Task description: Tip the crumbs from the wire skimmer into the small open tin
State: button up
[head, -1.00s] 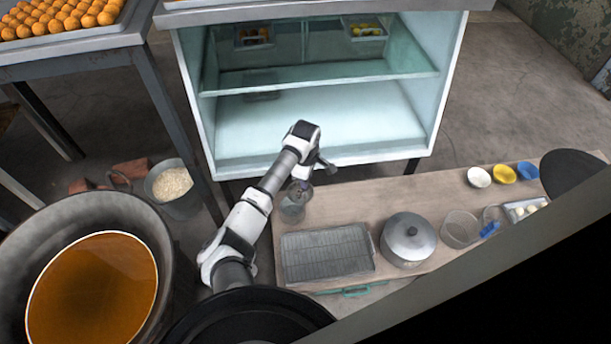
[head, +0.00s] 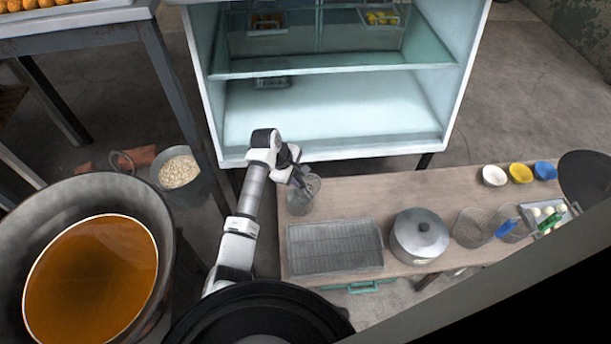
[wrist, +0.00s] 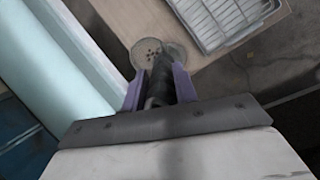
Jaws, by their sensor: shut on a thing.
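My gripper (wrist: 158,88), with purple fingers, is shut on a dark handle (wrist: 160,85). In the wrist view the handle leads to a round, perforated metal disc (wrist: 147,50), the wire skimmer's head. A pale round vessel rim (wrist: 177,52), apparently the small tin, shows partly behind the disc. The skimmer is hard to make out there. I cannot make out crumbs, nor tell whether disc and tin touch.
A wire rack tray (head: 335,262) and lidded pot (head: 420,240) stand in front on the wooden bench (head: 400,190). Strainers (head: 470,228) and small bowls (head: 520,173) are at right. A glass cabinet (head: 330,152) stands behind. A large oil pan (head: 60,195) is at left.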

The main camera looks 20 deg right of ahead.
jog(key=w+a+f+h+b, duration=0.1)
jog(key=a+f+h+b, duration=0.3)
jog(key=b, duration=0.7)
jog(key=a+f+g+h+b, duration=0.1)
jog(key=a+f+h+b, duration=0.3)
jog(key=a+b, duration=0.5)
jog(key=h+b, duration=0.2)
jog(key=shift+w+a+h, duration=0.2)
jog(key=shift+w+h, duration=0.1)
jog(key=shift+w, duration=0.05)
jog(key=shift+a+b, duration=0.1)
jog(key=shift+b, duration=0.25)
jog(key=shift+r, duration=0.1)
dwell(0.7)
